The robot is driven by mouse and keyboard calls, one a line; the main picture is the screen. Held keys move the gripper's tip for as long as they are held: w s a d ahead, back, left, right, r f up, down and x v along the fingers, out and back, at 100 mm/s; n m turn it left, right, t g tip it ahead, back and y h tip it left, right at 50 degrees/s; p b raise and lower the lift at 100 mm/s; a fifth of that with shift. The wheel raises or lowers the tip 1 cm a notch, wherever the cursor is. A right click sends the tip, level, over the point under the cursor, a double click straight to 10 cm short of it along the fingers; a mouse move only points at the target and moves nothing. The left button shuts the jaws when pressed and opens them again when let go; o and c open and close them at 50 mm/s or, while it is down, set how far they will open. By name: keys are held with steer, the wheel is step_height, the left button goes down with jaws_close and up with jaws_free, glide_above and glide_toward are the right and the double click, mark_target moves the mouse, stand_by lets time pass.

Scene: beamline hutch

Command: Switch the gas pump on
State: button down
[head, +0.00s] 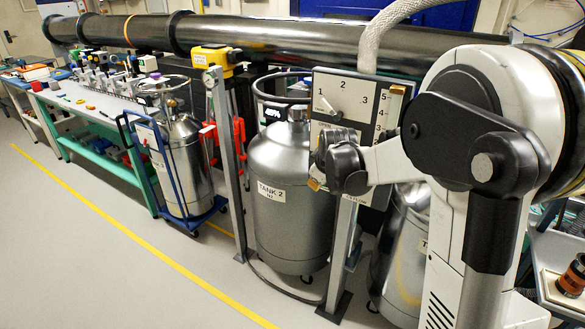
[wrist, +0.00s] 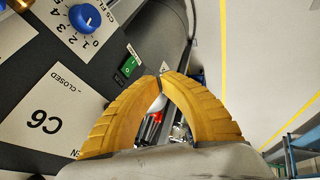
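A small green rocker switch (wrist: 130,66) with white marks sits on a dark panel in the wrist view, just left of my fingertips. No readable label names it as the gas pump's switch. My gripper (wrist: 161,74) has its two ribbed yellow fingers brought together at the tips, with nothing between them. The tips appear close to the switch's right side; I cannot tell whether they touch it. In the head view, my gripper (head: 315,184) is mostly hidden behind my wrist, in front of the upright control panel (head: 334,84).
A silver tank (head: 280,205) stands left of the panel, and a smaller tank on a blue cart (head: 183,170) stands farther left. The floor in front is clear.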

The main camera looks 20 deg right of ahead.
steer(key=shift+w+d+f, duration=0.25)
steer(key=shift+w+d, duration=0.05)
steer(key=shift+w, duration=0.3)
steer(key=shift+w+d+f, duration=0.25)
steer(key=shift+w, duration=0.3)
steer(key=shift+s, duration=0.1)
steer(key=w+d+f+b, duration=0.4)
steer(key=w+f+b, duration=0.1)
steer(key=w+f, duration=0.3)
steer(key=shift+d+f+b, duration=0.2)
steer(key=shift+f+b, duration=0.1)
steer(key=shift+b, duration=0.05)
